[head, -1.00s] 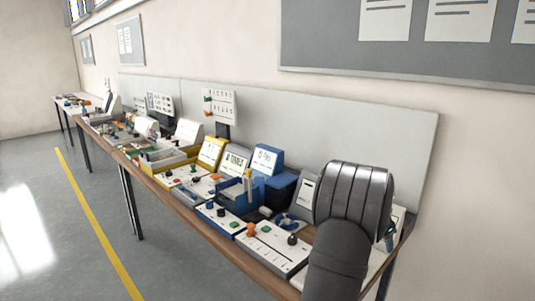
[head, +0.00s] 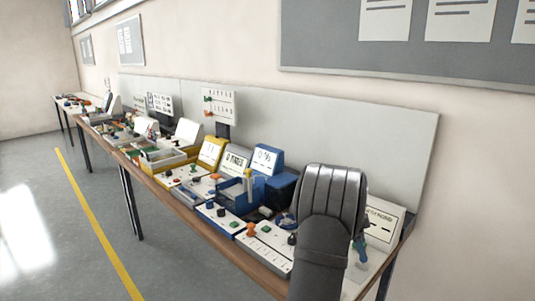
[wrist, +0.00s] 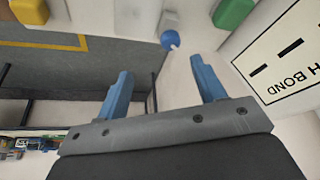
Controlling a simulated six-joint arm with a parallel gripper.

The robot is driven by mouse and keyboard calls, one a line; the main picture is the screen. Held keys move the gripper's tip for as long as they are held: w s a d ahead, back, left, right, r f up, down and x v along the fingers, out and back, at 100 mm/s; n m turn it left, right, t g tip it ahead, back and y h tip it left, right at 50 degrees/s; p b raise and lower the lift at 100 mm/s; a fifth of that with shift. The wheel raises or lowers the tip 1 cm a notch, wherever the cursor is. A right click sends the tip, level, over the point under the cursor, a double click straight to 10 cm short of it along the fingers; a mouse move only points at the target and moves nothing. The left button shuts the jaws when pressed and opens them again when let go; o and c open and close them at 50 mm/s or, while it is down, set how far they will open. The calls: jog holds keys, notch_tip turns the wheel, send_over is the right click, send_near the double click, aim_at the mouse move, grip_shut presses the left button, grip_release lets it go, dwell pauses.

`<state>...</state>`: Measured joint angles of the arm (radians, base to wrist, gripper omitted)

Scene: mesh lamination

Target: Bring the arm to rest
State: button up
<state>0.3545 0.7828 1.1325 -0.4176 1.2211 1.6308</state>
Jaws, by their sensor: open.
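My gripper (wrist: 164,84) is open in the wrist view. Its two blue fingers are spread apart with nothing held between them. In the head view my dark arm covers the near right end of the bench, and a small blue part of the gripper (head: 360,246) shows just right of it. Beyond the fingers in the wrist view is a round blue knob (wrist: 170,40) on a pale surface. It appears apart from both fingers.
A white sign (head: 383,222) stands at the bench's right end; in the wrist view its panel (wrist: 290,62) partly reads "BOND". A green block (wrist: 233,12) is near it. The crowded bench (head: 182,210) runs left along the wall, with open floor (head: 60,235) in front.

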jog(key=shift+s+a+m+g+y, duration=0.15)
jog(key=shift+a+m+g+y, duration=0.2)
jog(key=shift+a+m, duration=0.65)
jog(key=shift+s+a+m+g+y, duration=0.15)
jog(key=shift+a+m+g, duration=0.45)
jog(key=shift+m, duration=0.7)
jog(key=shift+a, duration=0.15)
jog(key=shift+o, duration=0.5)
jog(key=shift+w, duration=0.1)
